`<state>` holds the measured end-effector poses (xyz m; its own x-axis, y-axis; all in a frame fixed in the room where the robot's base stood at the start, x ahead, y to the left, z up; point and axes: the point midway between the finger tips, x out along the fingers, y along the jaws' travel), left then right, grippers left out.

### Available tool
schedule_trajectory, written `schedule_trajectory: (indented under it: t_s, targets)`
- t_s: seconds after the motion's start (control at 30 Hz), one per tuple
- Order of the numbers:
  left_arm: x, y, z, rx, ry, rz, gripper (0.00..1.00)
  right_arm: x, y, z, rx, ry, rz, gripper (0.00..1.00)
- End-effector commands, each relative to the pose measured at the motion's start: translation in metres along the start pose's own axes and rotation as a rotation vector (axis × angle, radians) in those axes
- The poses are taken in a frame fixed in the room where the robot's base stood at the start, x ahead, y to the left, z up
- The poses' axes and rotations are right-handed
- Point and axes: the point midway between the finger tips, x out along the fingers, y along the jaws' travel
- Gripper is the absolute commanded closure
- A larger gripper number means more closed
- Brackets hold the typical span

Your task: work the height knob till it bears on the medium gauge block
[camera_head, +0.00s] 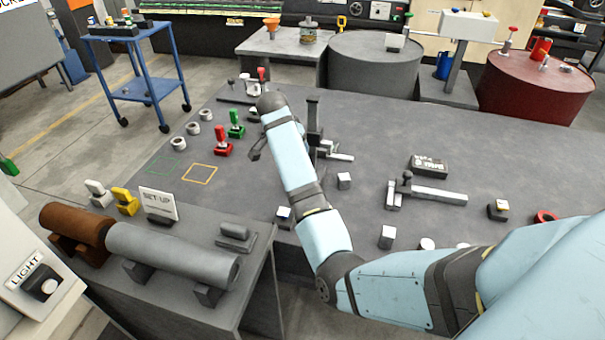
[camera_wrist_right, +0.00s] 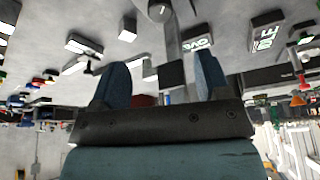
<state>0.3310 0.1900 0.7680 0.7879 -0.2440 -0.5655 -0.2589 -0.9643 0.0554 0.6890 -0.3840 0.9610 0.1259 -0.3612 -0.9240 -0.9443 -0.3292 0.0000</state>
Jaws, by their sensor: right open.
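A dark upright post (camera_head: 313,116) with a pale low bar at its foot stands mid-table, partly behind my right arm. I cannot make out a height knob on it. Small pale-topped blocks stand apart on the table, one (camera_head: 344,181) near the post, another (camera_head: 387,237) nearer the front edge; which is the medium gauge block I cannot tell. My right gripper (camera_wrist_right: 162,64) is open, with nothing between its fingers. In the wrist view a grey post (camera_wrist_right: 170,38) with a round end shows beyond them. My left gripper is not in view.
Red (camera_head: 222,141) and green (camera_head: 236,124) toggle-like pieces and metal rings stand left of my arm. A flat grey bar fixture (camera_head: 435,195) and a black labelled box (camera_head: 429,165) lie to the right. Barrels stand at the back. The table's back right is clear.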

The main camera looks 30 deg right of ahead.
Motion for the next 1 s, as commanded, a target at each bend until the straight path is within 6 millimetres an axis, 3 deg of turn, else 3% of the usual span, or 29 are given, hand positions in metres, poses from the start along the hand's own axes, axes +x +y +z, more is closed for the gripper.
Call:
schedule_trajectory:
  t_s: [0.17, 0.6, 0.8, 1.0]
  targets:
    - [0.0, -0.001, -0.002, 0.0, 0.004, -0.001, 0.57, 0.025, 0.001, 0.001, -0.002, -0.001, 0.005, 0.3]
    - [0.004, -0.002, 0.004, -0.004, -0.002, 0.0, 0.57, 0.113, 0.001, 0.0, -0.002, 0.0, 0.001, 0.3]
    - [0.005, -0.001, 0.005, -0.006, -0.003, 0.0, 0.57, 0.132, 0.001, 0.0, -0.003, 0.001, 0.0, 0.3]
    - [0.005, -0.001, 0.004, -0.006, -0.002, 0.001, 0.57, 0.135, 0.0, 0.0, -0.002, 0.001, -0.002, 0.3]
